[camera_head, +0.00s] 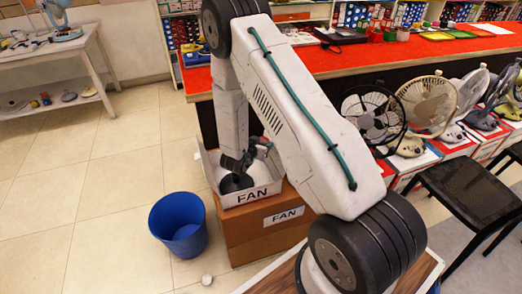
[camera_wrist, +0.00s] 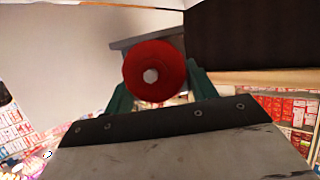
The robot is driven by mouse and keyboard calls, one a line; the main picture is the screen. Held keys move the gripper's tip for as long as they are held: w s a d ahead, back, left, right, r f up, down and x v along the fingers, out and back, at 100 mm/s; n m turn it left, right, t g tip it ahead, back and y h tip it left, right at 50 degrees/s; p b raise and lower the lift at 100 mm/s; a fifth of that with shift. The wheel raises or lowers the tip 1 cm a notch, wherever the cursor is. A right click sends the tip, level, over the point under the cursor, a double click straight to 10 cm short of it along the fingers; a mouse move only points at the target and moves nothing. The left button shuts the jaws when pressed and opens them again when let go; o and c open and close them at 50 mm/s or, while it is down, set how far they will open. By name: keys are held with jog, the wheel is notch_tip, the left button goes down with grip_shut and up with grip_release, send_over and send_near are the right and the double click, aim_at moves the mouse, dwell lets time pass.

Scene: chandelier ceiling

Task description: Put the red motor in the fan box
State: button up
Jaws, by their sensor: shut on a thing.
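The fan box (camera_head: 265,190) is an open white box labelled FAN, standing on a brown carton in the head view. My gripper (camera_head: 264,149) reaches down at this box, its fingers near the rim at the back right; the exact height is hard to tell. In the wrist view, the red motor (camera_wrist: 153,72), round with a pale centre, sits between the green fingers of my gripper (camera_wrist: 158,88), which is shut on it. I cannot make out the motor in the head view, where my arm blocks part of the scene.
The brown carton (camera_head: 245,232) also carries a FAN label. A blue bin (camera_head: 180,224) stands to its left, with a small white object (camera_head: 206,279) on the floor. A red counter (camera_head: 350,62), several fans and a black stool (camera_head: 470,195) are behind and right. The left floor is clear.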

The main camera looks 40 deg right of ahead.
jog(key=shift+f, duration=1.7)
jog(key=shift+f, duration=0.15)
jog(key=shift+f, duration=0.35)
jog(key=shift+f, duration=0.1)
jog(key=o, duration=1.1)
